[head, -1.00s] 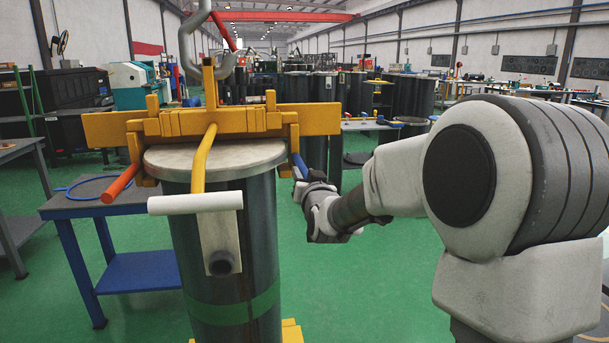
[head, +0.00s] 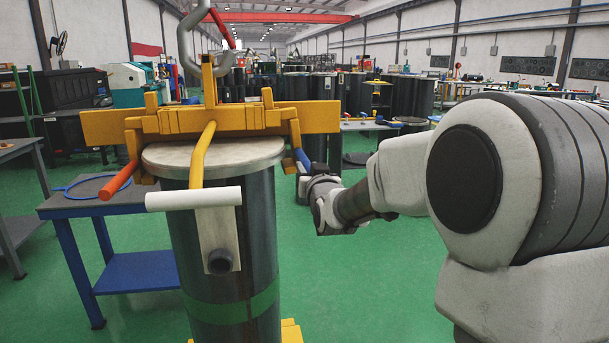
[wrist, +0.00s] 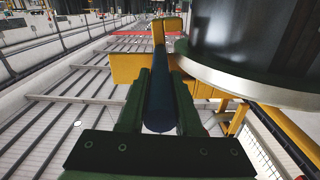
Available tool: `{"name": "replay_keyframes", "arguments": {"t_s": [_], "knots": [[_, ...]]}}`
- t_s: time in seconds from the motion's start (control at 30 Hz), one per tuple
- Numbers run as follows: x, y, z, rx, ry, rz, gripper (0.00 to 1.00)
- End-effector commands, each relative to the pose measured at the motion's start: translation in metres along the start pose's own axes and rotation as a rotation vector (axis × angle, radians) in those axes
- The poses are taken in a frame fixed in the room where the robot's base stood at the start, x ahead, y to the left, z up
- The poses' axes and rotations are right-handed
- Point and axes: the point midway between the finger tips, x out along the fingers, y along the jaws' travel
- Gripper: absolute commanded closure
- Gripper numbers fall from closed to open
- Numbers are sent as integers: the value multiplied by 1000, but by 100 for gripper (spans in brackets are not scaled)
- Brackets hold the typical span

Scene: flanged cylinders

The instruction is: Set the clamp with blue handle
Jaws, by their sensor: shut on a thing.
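The yellow lifting clamp frame (head: 240,119) spans the top of a dark flanged cylinder (head: 222,250). Its blue handle (head: 302,160) hangs at the right end, beside the flange (head: 215,156). My gripper (head: 312,183) is at the lower part of that handle. In the wrist view my gripper (wrist: 161,100) has its two fingers on either side of the blue handle (wrist: 159,98), shut on it. The yellow clamp arm (wrist: 158,32) runs on from the handle towards the flange rim (wrist: 255,88). In the head view my wrist partly hides the handle's lower end.
A red handle (head: 119,181) is on the clamp's left side, and a white crossbar (head: 194,199) is in front. A grey hook (head: 191,45) holds the frame from above. A blue-legged table (head: 90,207) stands left.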

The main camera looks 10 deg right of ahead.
Motion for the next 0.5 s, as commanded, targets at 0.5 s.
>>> {"name": "replay_keyframes", "arguments": {"t_s": [0.5], "knots": [[0, 28, -36, -376, 8, 2, 100]]}}
